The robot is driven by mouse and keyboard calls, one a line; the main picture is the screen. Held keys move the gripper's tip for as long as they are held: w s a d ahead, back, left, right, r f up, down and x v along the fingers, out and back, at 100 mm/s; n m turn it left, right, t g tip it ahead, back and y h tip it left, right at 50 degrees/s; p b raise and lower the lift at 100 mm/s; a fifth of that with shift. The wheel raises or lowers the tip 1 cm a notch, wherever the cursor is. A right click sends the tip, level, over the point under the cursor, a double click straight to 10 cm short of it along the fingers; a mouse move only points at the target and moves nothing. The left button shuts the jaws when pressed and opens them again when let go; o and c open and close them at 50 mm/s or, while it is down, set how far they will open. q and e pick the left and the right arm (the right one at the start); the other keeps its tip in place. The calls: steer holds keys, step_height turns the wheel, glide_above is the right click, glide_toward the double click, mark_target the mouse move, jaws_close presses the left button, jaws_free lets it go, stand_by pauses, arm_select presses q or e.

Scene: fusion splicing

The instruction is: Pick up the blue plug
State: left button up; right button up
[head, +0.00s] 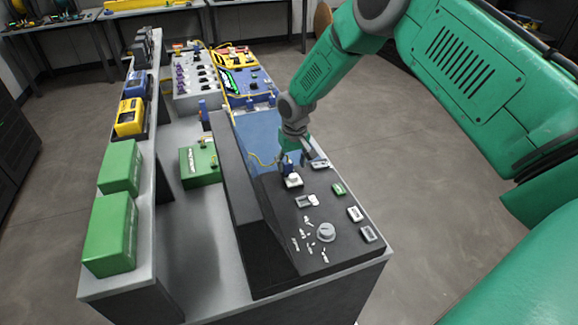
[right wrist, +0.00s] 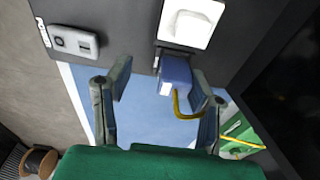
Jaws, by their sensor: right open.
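The blue plug (head: 288,169) sits at the edge of a white socket plate (head: 293,181) on the dark panel, near the panel's far end. In the right wrist view the blue plug (right wrist: 176,74) joins the white plate (right wrist: 190,22), and a yellow cable (right wrist: 178,104) runs from it. My right gripper (head: 295,157) is right at the plug in the head view. In the right wrist view my right gripper (right wrist: 160,80) is open, and the plug shows between its fingers, closer to the right one. I cannot tell whether a finger touches it. My left gripper is not in view.
A grey module (head: 320,164) lies close beside the gripper. A green module (head: 338,188), a round knob (head: 326,232) and small white parts (head: 305,235) are on the dark panel (head: 270,260). A blue mat (head: 255,135) lies beyond it. Green boxes (head: 110,232) line the left shelf.

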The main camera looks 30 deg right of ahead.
mark_target(286, 162)
steer(key=shift+d+f, duration=0.2)
steer(key=shift+f, duration=0.3)
steer(key=shift+a+r, duration=0.1)
steer(key=shift+a, duration=0.25)
steer(key=shift+w+a+r, duration=0.1)
steer(key=shift+a+r, duration=0.15)
steer(key=shift+a, duration=0.65)
steer(key=c, duration=0.8)
steer(key=shift+a+r, duration=0.1)
steer(key=shift+a, duration=0.1)
steer(key=shift+c, duration=0.9)
steer(key=shift+d+f, duration=0.25)
steer(key=shift+d, duration=0.55)
jaws_close()
steer(key=shift+d, duration=0.1)
steer(key=shift+r, duration=0.4)
steer(key=r, duration=0.5)
steer(key=a+r, duration=0.1)
steer(key=r, duration=0.2)
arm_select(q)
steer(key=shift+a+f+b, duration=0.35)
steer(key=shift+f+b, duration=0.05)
arm_select(e)
step_height(286, 162, up, 9)
steer(key=shift+d+r, duration=0.15)
steer(key=shift+r, duration=0.05)
